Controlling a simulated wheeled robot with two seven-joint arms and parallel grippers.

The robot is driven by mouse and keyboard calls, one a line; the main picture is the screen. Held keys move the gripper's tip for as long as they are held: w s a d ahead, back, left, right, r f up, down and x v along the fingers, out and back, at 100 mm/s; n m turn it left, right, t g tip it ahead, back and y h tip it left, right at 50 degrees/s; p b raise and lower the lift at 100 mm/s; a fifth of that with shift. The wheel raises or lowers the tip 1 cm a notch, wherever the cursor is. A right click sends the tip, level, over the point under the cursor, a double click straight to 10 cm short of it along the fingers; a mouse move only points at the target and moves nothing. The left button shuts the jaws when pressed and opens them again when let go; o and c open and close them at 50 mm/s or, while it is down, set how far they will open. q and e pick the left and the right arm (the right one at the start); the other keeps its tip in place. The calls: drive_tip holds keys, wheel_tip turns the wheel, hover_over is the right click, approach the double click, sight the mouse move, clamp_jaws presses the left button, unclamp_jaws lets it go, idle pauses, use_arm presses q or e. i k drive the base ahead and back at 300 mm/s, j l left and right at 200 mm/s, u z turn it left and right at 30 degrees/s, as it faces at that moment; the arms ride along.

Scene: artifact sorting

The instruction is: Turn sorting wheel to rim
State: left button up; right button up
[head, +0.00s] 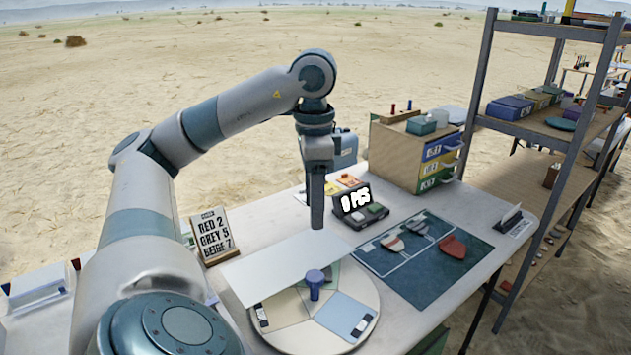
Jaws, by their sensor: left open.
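The round sorting wheel (369,302) lies on the table at the front, with a blue knob (315,284) standing at its middle. Beige, blue and greenish sectors show on it, with small labelled pieces near its rim. A flat pale panel (265,270) covers the wheel's far left part, so that part of the rim is hidden. My left gripper (317,218) points down above the panel's far edge, beyond the knob and apart from it. Its fingers are seen edge-on; it is open, and nothing shows in it. My right gripper is not in view.
A sign (213,235) reads RED 2, GREY 5, BEIGE 7. A dark device (375,213) with a display stands behind the wheel. A blue mat (417,284) holds several sherds. A drawer cabinet (397,155) stands at the back; a metal shelf (478,85) stands right.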

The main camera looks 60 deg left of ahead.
sight(313, 316)
drive_tip(key=k+l, duration=0.2)
drive_tip(key=l, duration=0.2)
drive_tip(key=k+l, duration=0.2)
drive_tip(key=l, duration=0.2)
drive_tip(key=k+l, duration=0.2)
drive_tip(key=l, duration=0.2)
